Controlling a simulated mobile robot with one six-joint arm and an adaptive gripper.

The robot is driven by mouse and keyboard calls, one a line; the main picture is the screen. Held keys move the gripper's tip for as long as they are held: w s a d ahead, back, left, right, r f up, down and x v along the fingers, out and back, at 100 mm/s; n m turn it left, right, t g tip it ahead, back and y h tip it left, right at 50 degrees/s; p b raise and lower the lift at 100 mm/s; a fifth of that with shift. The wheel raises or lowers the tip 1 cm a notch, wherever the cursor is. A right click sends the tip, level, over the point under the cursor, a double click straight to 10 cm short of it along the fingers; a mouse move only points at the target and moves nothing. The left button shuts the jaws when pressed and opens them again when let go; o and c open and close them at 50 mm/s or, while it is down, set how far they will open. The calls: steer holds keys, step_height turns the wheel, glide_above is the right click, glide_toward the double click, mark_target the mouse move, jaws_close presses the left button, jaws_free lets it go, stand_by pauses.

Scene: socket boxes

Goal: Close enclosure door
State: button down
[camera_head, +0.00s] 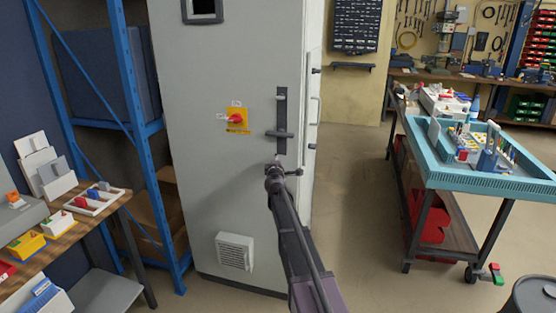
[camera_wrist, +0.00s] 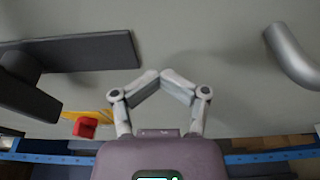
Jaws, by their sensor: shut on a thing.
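The enclosure door (camera_head: 215,165) is the tall light-grey front of a cabinet. It bears a red knob on a yellow plate (camera_head: 237,120) and a dark latch plate with a handle (camera_head: 282,122). My gripper (camera_head: 278,162) is at the door's right part, just below that latch. In the wrist view, the fingers of my gripper (camera_wrist: 160,78) come together at the grey door surface (camera_wrist: 190,45). The exact pinched part is hidden. The dark latch (camera_wrist: 75,55) lies to their left and a silver bar handle (camera_wrist: 292,55) to their right, both apart from them.
A blue shelf rack (camera_head: 130,90) stands close on the left, beside a wooden bench (camera_head: 95,225) with electrical parts. A teal-topped trolley (camera_head: 470,180) stands on the right. Bare floor (camera_head: 355,215) lies between the cabinet and the trolley.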

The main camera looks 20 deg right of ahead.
steer(key=s+d, duration=0.5)
steer(key=s, duration=0.5)
steer(key=shift+r, duration=0.25)
steer(key=shift+a, duration=0.1)
steer(key=shift+s, duration=0.1)
